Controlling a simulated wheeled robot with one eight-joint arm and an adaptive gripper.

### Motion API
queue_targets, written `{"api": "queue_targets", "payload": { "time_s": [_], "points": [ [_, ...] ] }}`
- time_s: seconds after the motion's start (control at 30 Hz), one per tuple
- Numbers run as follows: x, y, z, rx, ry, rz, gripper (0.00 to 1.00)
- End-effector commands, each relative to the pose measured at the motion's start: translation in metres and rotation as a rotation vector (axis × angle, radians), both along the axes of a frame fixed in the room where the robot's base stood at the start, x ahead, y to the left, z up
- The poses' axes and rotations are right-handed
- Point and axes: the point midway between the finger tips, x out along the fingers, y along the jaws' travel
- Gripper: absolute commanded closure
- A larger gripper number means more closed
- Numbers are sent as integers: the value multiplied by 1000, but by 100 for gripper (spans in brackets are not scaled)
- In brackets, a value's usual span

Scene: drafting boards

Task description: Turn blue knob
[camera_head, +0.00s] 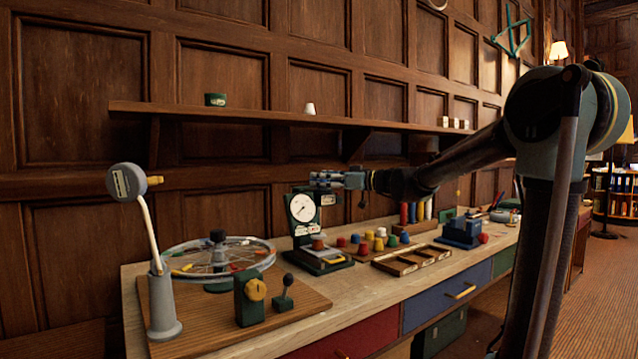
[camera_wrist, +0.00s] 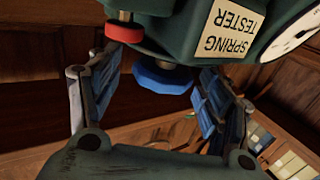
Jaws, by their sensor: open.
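The blue knob (camera_wrist: 162,78) hangs from the underside of the dark green spring tester in the wrist view, which shows the tester upside down. My gripper (camera_wrist: 165,85) is open, with one finger on each side of the blue knob. I see a gap on both sides, though depth is hard to judge. A red knob (camera_wrist: 124,32) sits left of the blue one, near the left finger. In the head view my gripper (camera_head: 322,180) is at the top of the spring tester (camera_head: 303,208), over its white dial. I cannot make out the blue knob there.
The wooden bench (camera_head: 390,285) carries a spoked wheel (camera_head: 185,262) and a grey stand (camera_head: 162,305) on the left. Several coloured spools and a wooden tray (camera_head: 405,262) are right of the tester. A shelf (camera_head: 250,115) runs along the wall above my gripper.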

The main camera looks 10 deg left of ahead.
Motion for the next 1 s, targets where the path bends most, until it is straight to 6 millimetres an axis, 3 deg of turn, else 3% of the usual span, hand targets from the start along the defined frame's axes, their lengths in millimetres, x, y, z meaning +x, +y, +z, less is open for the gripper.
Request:
{"api": "queue_targets", "payload": {
  "time_s": [0.2,0.5,0.7,1.0],
  "points": [
    [2,14,0,0,0,0,29],
    [3,16,0,0,0,0,29],
    [3,15,0,0,0,0,73],
    [3,15,0,0,0,-15,73]
  ]
}}
